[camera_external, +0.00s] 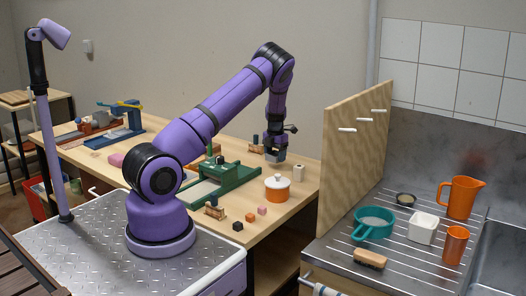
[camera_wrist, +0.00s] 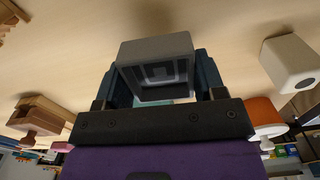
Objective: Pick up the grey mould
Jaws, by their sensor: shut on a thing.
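The grey mould (camera_wrist: 157,50) is a block with a recessed pattern on one face. In the wrist view it sits between the two fingers of my gripper (camera_wrist: 158,88), which is shut on it. In the external view my gripper (camera_external: 274,150) points down over the far part of the wooden table, with the mould (camera_external: 273,159) at its tips. I cannot tell whether the mould touches the table or is just above it.
An orange pot with a white lid (camera_external: 277,187) and a small white block (camera_external: 299,173) stand close by. A green tool (camera_external: 228,185) is to the left. A wooden panel (camera_external: 352,160) rises on the right, beside the sink counter (camera_external: 330,247).

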